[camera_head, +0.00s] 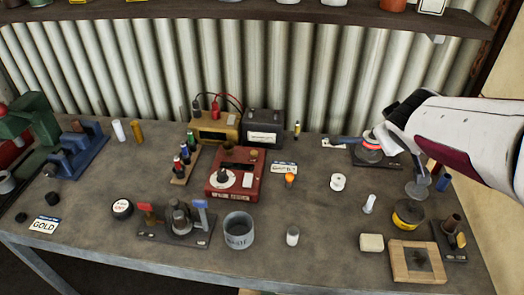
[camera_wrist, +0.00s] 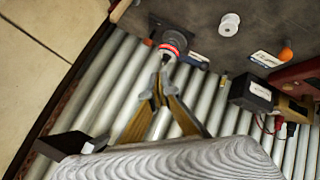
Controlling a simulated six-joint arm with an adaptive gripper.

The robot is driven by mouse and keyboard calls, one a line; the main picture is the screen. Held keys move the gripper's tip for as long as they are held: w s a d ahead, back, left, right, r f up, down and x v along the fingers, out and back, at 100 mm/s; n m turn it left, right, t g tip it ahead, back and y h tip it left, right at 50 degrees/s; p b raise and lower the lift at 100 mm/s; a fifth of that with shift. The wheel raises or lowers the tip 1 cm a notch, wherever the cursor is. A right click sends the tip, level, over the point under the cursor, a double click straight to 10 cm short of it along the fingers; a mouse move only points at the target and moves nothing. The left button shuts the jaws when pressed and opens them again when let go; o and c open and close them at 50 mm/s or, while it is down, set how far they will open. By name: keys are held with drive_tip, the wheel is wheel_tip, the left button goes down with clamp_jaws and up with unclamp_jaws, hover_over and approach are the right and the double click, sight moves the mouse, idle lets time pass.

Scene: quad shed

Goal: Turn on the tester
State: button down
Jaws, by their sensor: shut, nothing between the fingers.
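A red box with a white dial and dark knob (camera_head: 222,177) stands mid-bench, with lettering on its front too small to read surely; it looks like the tester. Its edge shows at the right of the wrist view (camera_wrist: 300,73). My gripper (camera_wrist: 163,66) is shut and empty, well to the right of the red box in the head view, where my arm hides its fingertips. In the wrist view its fingertips point toward a round device with a glowing red ring (camera_wrist: 172,49). That ring also shows in the head view (camera_head: 371,143); contact cannot be told.
A black battery-like box (camera_head: 263,128) and a brown meter box (camera_head: 214,127) with leads stand behind the red box. A bottle rack (camera_head: 184,166) is at its left, a grey waste can (camera_head: 239,232) in front. A shelf (camera_head: 240,17) overhangs the back. Bench between ring and red box holds small items.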

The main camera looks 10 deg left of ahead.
drive_tip(key=w+a+n+t+y, duration=0.1)
drive_tip(key=w+a+n+y, duration=0.7)
drive_tip(key=w+a, duration=0.65)
drive_tip(key=s+a+f+n+g+y, duration=0.2)
drive_tip(key=s+a+g, duration=0.2)
drive_tip(key=s, duration=0.3)
drive_tip(key=s+a+f+n+g+y, duration=0.2)
drive_tip(key=s+a+g, duration=0.3)
drive_tip(key=s, duration=0.3)
drive_tip(key=shift+s+a+f+n, duration=0.25)
drive_tip(key=shift+a+f+n, duration=0.2)
drive_tip(key=shift+a, duration=0.4)
